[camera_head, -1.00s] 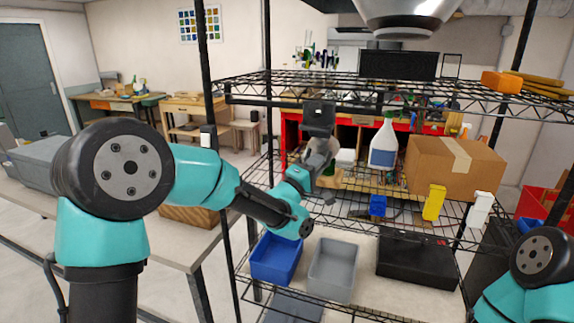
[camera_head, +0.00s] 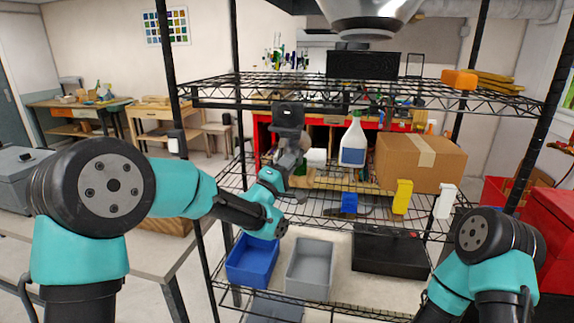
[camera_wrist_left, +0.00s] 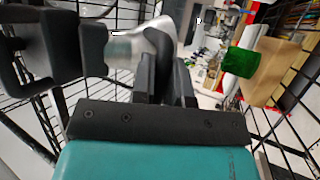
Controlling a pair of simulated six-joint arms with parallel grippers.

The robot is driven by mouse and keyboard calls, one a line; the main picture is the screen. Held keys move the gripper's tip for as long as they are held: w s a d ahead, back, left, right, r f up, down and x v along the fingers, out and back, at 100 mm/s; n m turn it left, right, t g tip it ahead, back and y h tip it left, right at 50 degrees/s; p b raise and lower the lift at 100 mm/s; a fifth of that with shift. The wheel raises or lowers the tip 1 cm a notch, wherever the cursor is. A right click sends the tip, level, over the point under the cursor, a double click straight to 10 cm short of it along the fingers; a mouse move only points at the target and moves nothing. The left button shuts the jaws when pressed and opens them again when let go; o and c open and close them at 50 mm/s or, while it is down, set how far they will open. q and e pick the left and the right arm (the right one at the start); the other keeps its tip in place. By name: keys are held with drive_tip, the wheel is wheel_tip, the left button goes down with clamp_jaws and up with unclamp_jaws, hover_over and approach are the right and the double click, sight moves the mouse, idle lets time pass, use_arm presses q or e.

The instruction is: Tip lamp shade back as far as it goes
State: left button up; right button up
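A silvery, rounded, blurred thing (camera_wrist_left: 145,42) lies just beyond my left fingertips in the left wrist view. It may be the lamp shade, but I cannot tell for sure. My left gripper (camera_head: 292,150) is at the middle shelf in the head view. Its dark fingers (camera_wrist_left: 166,75) stand close together in the left wrist view, at or near the silvery thing. Whether they touch or grip it is unclear. A black square part (camera_head: 288,115) shows right above the gripper. My right arm is at the lower right, its gripper out of view.
The black wire rack (camera_head: 345,90) surrounds the reach. A spray bottle (camera_head: 353,145) and a cardboard box (camera_head: 425,160) stand to the right on the middle shelf. A blue bin (camera_head: 252,260) and a grey bin (camera_head: 310,268) sit below. A large metal fixture (camera_head: 368,12) hangs above.

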use_arm(q)
drive_tip(key=o, duration=0.5)
drive_tip(key=shift+d, duration=0.3)
drive_tip(key=shift+c, duration=0.2)
drive_tip(key=shift+a, duration=0.1)
drive_tip(key=shift+s+a+f, duration=0.2)
drive_tip(key=shift+s+a, duration=0.1)
drive_tip(key=v, duration=1.6)
drive_tip(key=shift+s+f, duration=0.15)
drive_tip(key=shift+f, duration=0.05)
drive_tip(key=shift+a, duration=0.15)
